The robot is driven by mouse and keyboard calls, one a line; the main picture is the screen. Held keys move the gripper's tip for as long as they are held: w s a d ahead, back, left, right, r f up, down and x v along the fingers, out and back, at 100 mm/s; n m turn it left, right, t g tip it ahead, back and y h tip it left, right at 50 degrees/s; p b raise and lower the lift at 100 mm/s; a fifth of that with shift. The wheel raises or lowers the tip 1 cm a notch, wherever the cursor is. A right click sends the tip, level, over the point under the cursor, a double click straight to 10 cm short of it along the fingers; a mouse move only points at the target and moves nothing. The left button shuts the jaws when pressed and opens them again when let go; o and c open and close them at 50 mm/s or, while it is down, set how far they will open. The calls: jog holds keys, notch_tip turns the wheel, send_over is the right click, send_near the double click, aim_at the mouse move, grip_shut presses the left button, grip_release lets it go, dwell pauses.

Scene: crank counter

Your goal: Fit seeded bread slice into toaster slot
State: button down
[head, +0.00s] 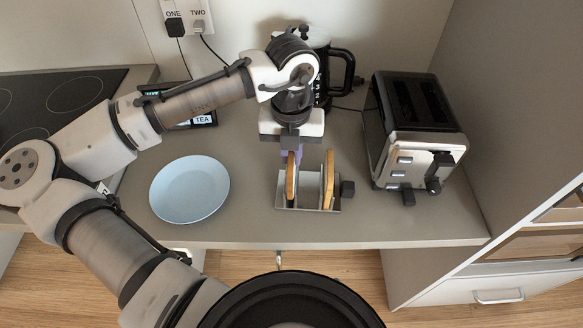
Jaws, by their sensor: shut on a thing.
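Two bread slices stand upright in a small grey metal rack (310,188) on the counter. My gripper (291,153) points down and is shut on the top of the left bread slice (291,180), which is still within the rack. The right bread slice (328,180) stands apart from my gripper. Both show nearly edge-on, so I cannot tell which has seeds. The silver and black toaster (411,130) stands to the right of the rack, its dark slots facing up. The slot interiors are too dark to make out.
A light blue plate (189,189) lies left of the rack. A black-handled kettle or jug (341,72) stands behind my gripper, partly hidden. A box marked TEA (203,119) is at the back. A grey side panel (495,110) rises right of the toaster.

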jog(key=shift+r+p, duration=2.4)
jog(key=shift+r, duration=0.5)
jog(key=shift+f, duration=0.1)
